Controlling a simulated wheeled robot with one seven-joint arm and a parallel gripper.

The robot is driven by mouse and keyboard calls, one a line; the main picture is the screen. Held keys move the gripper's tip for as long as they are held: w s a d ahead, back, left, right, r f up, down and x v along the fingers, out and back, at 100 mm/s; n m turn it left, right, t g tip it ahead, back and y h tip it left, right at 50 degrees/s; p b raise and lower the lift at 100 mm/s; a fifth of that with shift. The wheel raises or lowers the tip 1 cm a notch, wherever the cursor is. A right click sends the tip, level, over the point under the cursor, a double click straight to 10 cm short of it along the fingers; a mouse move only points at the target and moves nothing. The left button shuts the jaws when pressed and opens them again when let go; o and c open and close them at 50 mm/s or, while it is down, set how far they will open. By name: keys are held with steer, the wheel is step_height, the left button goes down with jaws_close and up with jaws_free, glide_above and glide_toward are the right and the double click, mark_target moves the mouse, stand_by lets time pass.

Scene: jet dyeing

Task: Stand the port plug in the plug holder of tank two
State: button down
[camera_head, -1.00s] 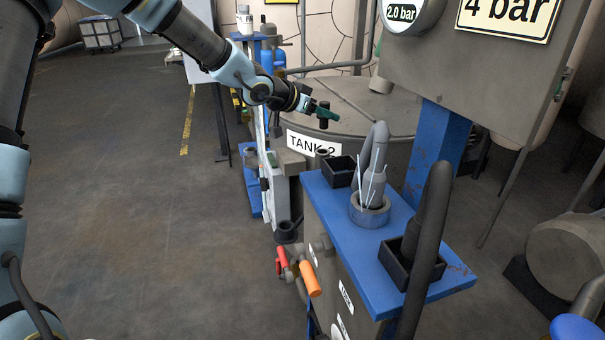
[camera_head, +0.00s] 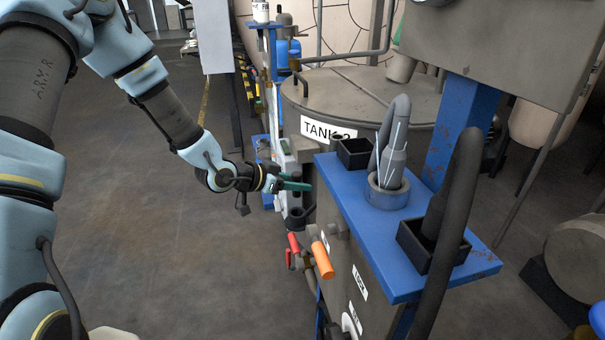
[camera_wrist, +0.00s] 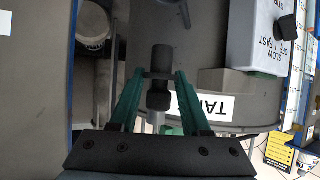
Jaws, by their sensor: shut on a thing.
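My gripper (camera_head: 296,184) is beside the tank two label (camera_head: 328,130), left of the blue shelf, with its teal fingers pointing right. In the wrist view the fingers (camera_wrist: 160,82) are closed on the dark port plug (camera_wrist: 161,62), a short stepped cylinder. The plug is hard to make out in the head view. A dark round cup (camera_head: 299,217), which looks like the plug holder, sits on the tank's side just below the fingertips. The plug is apart from it, as far as I can see.
Below the cup are a red valve handle (camera_head: 293,243) and an orange one (camera_head: 322,260). The floor at left is clear.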

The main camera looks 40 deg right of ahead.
steer(key=shift+f+b, duration=3.1)
steer(key=shift+f, duration=0.85)
steer(key=shift+f, duration=0.1)
steer(key=shift+f+b, duration=0.3)
steer(key=shift+b, duration=0.05)
steer(key=shift+c, duration=1.4)
jaws_free()
